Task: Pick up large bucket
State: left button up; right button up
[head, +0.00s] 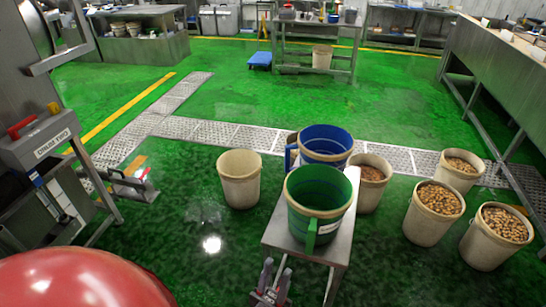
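A large green bucket (318,195) with a handle on its near side stands upright on a small metal stand (290,242). It looks empty. A large blue bucket (326,144) with a handle on its left stands just behind it, partly hidden by the green one.
An empty cream bucket (239,178) stands on the floor left of the stand. Several filled cream buckets (434,212) stand to the right. A long metal table (500,60) runs along the right side. A grey machine (40,140) is at the left. Green floor is open beyond the drain grating (215,133).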

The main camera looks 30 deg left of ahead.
aim_at(239, 169)
jog(key=i+j, duration=0.2)
jog(key=j, duration=0.3)
jog(key=i+j+z, duration=0.15)
jog(key=j, duration=0.35)
jog(key=i+j, duration=0.15)
jog(key=j, duration=0.4)
jog(key=i+j+z, duration=0.1)
jog(key=j, duration=0.4)
jog(key=i+j, duration=0.2)
jog(key=j, duration=0.35)
jog(key=i+j+z, duration=0.15)
jog(key=j, duration=0.4)
jog(key=i+j, duration=0.1)
jog(key=j, duration=0.4)
jog(key=i+j+z, duration=0.1)
jog(key=j, duration=0.45)
jog(key=i+j, duration=0.15)
jog(key=j, duration=0.25)
jog(key=i+j, duration=0.15)
jog(key=j, duration=0.2)
jog(key=i+j+z, duration=0.1)
jog(key=j, duration=0.3)
jog(key=i, duration=0.1)
